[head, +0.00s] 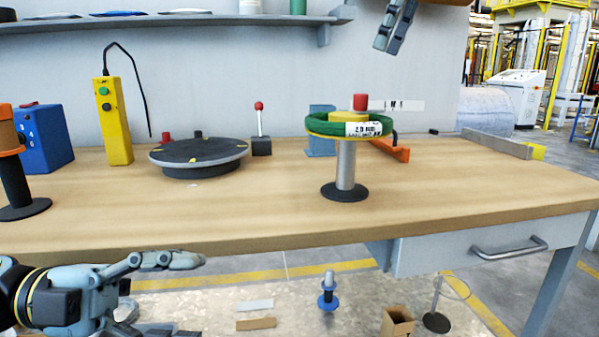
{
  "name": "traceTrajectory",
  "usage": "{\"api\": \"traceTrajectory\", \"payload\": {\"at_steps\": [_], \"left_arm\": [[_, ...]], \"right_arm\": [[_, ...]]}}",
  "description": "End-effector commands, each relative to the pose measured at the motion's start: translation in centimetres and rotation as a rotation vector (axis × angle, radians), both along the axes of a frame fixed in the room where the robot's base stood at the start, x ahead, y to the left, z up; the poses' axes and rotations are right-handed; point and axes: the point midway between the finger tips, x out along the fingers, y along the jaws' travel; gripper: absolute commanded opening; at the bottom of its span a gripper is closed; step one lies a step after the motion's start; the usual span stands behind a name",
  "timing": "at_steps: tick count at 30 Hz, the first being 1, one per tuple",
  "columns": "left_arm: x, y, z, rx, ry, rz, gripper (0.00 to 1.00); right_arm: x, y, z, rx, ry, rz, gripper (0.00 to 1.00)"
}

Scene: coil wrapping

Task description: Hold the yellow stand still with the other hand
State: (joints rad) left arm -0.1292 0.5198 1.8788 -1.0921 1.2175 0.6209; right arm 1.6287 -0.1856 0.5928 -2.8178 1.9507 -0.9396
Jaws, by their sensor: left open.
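A stand with a silver post (346,166), a black round base and a yellow disc top stands upright on the workbench, right of centre. A green coil (322,124) with a white label lies around its yellow top, and a red knob (360,102) sits above. My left gripper (197,296) is open and empty at the lower left, in front of and below the bench edge, well away from the stand. My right gripper (392,44) shows only partly at the top edge, above and right of the stand, apart from it. Its finger opening is unclear.
A dark turntable (198,156), a yellow control box (113,122), a red-knobbed lever (260,130), a blue box (44,138) and an orange spool stand (16,186) occupy the bench (258,212). An orange tool (392,149) lies behind the stand. The bench front is mostly clear.

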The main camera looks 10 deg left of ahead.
Motion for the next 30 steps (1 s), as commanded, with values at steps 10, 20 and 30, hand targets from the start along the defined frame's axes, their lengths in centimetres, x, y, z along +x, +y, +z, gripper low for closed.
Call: {"api": "traceTrajectory", "payload": {"at_steps": [10, 20, 30], "left_arm": [[0.8, -4.2, 4.3, 0.314, -0.768, -0.186, 0.61], [15.7, -7.0, 5.5, 0.630, -1.474, 0.192, 0.61], [23.7, -9.4, 6.9, 0.987, -1.861, 0.337, 0.61]], "right_arm": [[0.0, 0.0, 0.0, 0.000, 0.000, 0.000, 0.38], [0.0, 0.0, 0.0, 0.000, 0.000, 0.000, 0.38], [0.0, 0.0, 0.0, 0.000, 0.000, 0.000, 0.38]]}}
